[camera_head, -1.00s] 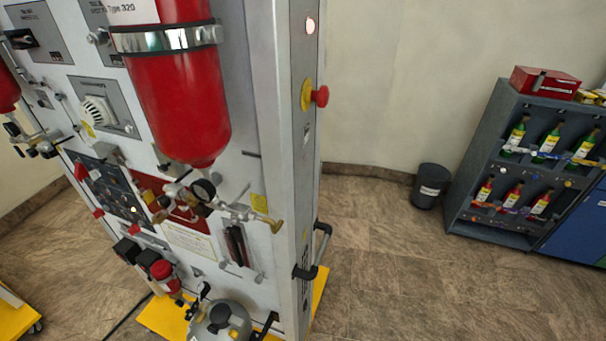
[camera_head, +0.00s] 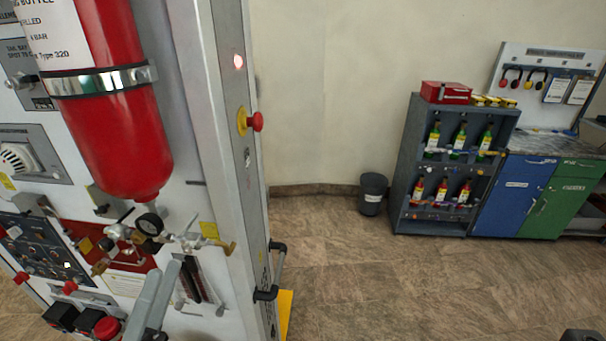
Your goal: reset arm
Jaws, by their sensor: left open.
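My left gripper (camera_head: 161,285) rises from the bottom edge, left of centre, with its grey fingers pointing up in front of the trainer panel (camera_head: 212,318). The fingers are apart, with nothing seen between them. They overlap the panel in the picture, below the gauge and valve fittings (camera_head: 149,224); I cannot tell whether they touch it.
A red oxygen bottle (camera_head: 115,130) is strapped to the panel. A red knob (camera_head: 257,121) and black handle (camera_head: 277,268) jut from its side. A bottle shelf (camera_head: 408,150), a bin (camera_head: 373,193) and a workbench (camera_head: 508,195) stand at the back. Open floor lies between.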

